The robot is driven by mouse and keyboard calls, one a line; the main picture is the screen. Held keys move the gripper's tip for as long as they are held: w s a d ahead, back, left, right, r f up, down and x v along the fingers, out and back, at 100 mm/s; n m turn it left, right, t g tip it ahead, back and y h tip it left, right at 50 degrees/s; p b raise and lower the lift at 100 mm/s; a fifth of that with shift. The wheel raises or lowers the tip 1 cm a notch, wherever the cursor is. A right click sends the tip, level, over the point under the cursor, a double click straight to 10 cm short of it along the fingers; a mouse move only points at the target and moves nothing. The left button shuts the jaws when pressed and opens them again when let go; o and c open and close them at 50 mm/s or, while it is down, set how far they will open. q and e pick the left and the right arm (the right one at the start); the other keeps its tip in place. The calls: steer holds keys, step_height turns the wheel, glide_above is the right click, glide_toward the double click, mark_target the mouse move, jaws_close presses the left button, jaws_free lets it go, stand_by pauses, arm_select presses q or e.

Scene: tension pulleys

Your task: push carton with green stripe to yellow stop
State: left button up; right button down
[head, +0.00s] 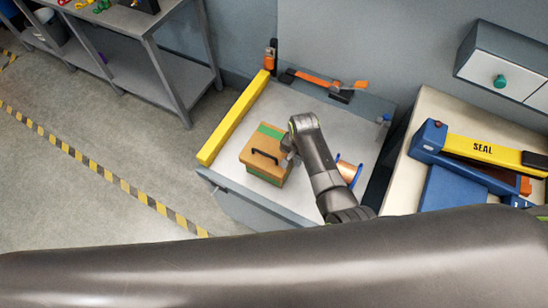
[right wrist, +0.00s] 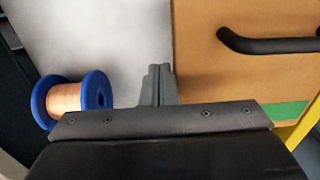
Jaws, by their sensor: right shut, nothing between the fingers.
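The carton (head: 254,158) is a tan box with a green stripe and a black handle on top. It stands on the light bench top, and it fills the right of the right wrist view (right wrist: 215,85). The yellow stop (head: 234,117) is a long bar along the bench's left edge, with a narrow gap between it and the carton. My right gripper (head: 287,157) is shut and empty at the carton's right side. In the right wrist view its fingertips (right wrist: 158,82) are very close to the carton's wall; I cannot tell whether they touch. My left gripper is out of view.
A copper-wire spool with blue flanges (head: 347,171) stands right of my right gripper. An orange-handled tool (head: 320,80) lies at the bench's back. A yellow and blue sealer (head: 480,150) is on the table at right. The bench top (head: 300,103) behind the carton is clear.

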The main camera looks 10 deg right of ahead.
mark_target(269, 147)
steer(key=shift+w+a+b, duration=0.5)
steer(key=shift+w+a, duration=0.1)
steer(key=shift+a, duration=0.3)
steer(key=shift+w+a+b, duration=0.5)
steer(key=shift+w+a, duration=0.1)
steer(key=shift+a, duration=0.25)
steer(key=shift+w+a+b, duration=0.5)
steer(key=shift+w+a, duration=0.1)
steer(key=shift+a, duration=0.3)
steer(key=shift+w+a+f+b, duration=0.1)
steer(key=shift+w+a+b, duration=0.4)
steer(key=shift+a+b, duration=0.2)
steer(key=shift+w+a+r+b, duration=0.1)
steer(key=shift+w+a+b, duration=0.45)
steer(key=shift+a, duration=0.25)
steer(key=shift+w+a+f+b, duration=0.1)
steer(key=shift+w+a+b, duration=0.35)
steer(key=shift+a+b, duration=0.25)
steer(key=shift+w+a, duration=0.15)
steer(key=shift+a, duration=0.15)
steer(key=shift+d+r+p, duration=0.2)
steer(key=shift+d+p, duration=0.05)
steer(key=shift+p, duration=0.1)
steer(key=shift+s+d+p, duration=0.6)
steer(key=shift+d+p, duration=0.05)
steer(key=shift+p, duration=0.2)
step_height(269, 147, up, 8)
steer(key=p, duration=0.8)
steer(key=shift+f, duration=0.1)
